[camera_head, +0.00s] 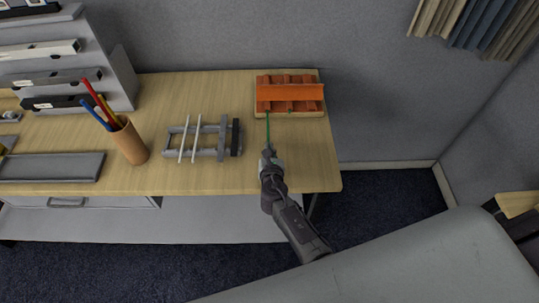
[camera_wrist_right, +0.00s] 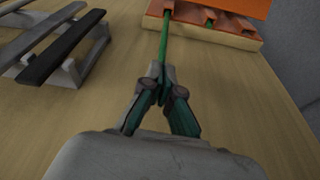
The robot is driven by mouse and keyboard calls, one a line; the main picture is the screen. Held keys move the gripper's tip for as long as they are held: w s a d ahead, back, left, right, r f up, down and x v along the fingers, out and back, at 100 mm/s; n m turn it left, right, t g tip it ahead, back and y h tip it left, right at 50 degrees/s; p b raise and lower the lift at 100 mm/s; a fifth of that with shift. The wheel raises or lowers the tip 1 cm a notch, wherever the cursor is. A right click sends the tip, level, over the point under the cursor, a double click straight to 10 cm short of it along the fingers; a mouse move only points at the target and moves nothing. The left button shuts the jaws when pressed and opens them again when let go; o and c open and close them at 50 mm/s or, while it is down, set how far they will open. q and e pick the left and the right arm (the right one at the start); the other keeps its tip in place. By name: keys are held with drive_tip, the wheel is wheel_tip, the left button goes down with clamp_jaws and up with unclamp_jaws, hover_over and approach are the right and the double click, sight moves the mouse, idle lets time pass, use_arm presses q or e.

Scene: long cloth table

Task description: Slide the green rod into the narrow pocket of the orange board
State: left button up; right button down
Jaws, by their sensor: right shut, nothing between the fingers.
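The orange board (camera_head: 290,91) stands at the table's back right on a pale base. Its ribs leave several pockets open toward me; its near edge also shows in the right wrist view (camera_wrist_right: 235,30). The thin green rod (camera_head: 267,128) points from my right fingertips to the board's left part. In the right wrist view the rod (camera_wrist_right: 164,42) has its far end at a left opening; how deep it sits is hidden. My right gripper (camera_head: 268,152) is shut at the rod's near end, with its fingertips (camera_wrist_right: 162,88) together and no clear grip on it. My left gripper is not in view.
A grey rack (camera_head: 206,153) with two white rods and a black bar stands left of my right gripper. A pencil cup (camera_head: 131,144), grey tray (camera_head: 53,167) and shelf unit (camera_head: 112,75) are farther left. The table's right edge is close to the board.

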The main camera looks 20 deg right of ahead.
sight(268, 129)
drive_tip(key=shift+w, duration=0.2)
idle(0.3)
drive_tip(key=shift+w+d, duration=0.2)
drive_tip(key=shift+w, duration=0.3)
drive_tip(key=shift+w+d, duration=0.2)
drive_tip(key=shift+w, duration=0.3)
drive_tip(key=shift+w+d+b, duration=0.15)
drive_tip(key=shift+w+b, duration=0.2)
drive_tip(key=shift+w, duration=0.3)
drive_tip(key=shift+w+d+f, duration=0.15)
drive_tip(key=shift+w, duration=0.4)
drive_tip(key=shift+w+d, duration=0.1)
drive_tip(key=shift+w, duration=0.2)
drive_tip(key=shift+w+d+b, duration=0.2)
drive_tip(key=shift+w+b, duration=0.15)
drive_tip(key=shift+w, duration=0.4)
drive_tip(key=shift+w+d+b, duration=0.15)
drive_tip(key=shift+w+b, duration=0.2)
drive_tip(key=shift+w, duration=0.35)
drive_tip(key=shift+w+d+b, duration=0.2)
drive_tip(key=shift+w+b, duration=0.15)
drive_tip(key=shift+w, duration=0.3)
drive_tip(key=shift+w+d+b, duration=0.2)
drive_tip(key=shift+w+b, duration=0.1)
drive_tip(key=shift+w, duration=0.4)
drive_tip(key=shift+w+d+b, duration=0.2)
drive_tip(key=shift+w+b, duration=0.15)
drive_tip(key=shift+w, duration=0.3)
drive_tip(key=shift+s, duration=0.15)
